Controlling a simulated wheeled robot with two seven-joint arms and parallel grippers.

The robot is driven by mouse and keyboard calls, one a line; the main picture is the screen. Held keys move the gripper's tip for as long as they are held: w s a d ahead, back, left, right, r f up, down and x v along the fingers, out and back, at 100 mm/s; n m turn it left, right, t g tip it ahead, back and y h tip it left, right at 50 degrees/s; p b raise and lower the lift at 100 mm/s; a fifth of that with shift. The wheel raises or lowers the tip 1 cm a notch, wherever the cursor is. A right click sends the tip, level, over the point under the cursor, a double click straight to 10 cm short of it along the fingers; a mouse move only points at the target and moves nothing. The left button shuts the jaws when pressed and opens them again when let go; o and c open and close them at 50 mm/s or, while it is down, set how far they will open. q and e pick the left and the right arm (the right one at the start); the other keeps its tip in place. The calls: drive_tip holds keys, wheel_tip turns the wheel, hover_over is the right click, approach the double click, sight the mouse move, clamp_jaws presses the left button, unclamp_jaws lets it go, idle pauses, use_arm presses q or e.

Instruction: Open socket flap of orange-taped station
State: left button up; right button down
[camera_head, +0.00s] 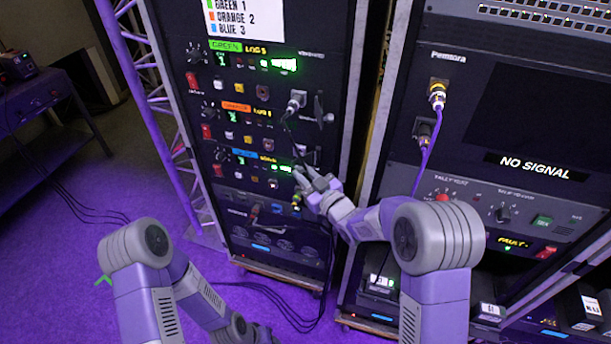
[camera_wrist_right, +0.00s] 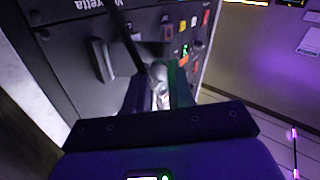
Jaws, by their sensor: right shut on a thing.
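The orange-taped station (camera_head: 236,106) is the middle row on the black rack, with a red switch, small knobs, a lit display and orange tape. My right gripper (camera_head: 304,181) is at the rack's right side, lower than the orange tape and near the blue-taped row. In the right wrist view its fingers (camera_wrist_right: 160,92) are closed around a small silvery rounded thing (camera_wrist_right: 158,72); I cannot tell whether this is a flap or a plug. My left arm shows at the lower left, but its gripper is not visible.
A silver plug (camera_head: 297,100) with a black cable sits above my right gripper. The green-taped row (camera_head: 226,46) is above, the blue-taped row (camera_head: 244,154) below. A handle (camera_wrist_right: 102,60) juts out beside the fingers. A second rack (camera_head: 465,110) stands right; cables lie on the floor.

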drive_tip(key=c, duration=1)
unclamp_jaws()
drive_tip(key=shift+o, duration=0.2)
drive_tip(key=v, duration=0.7)
drive_tip(key=shift+s+d, duration=0.15)
drive_tip(key=shift+s, duration=0.1)
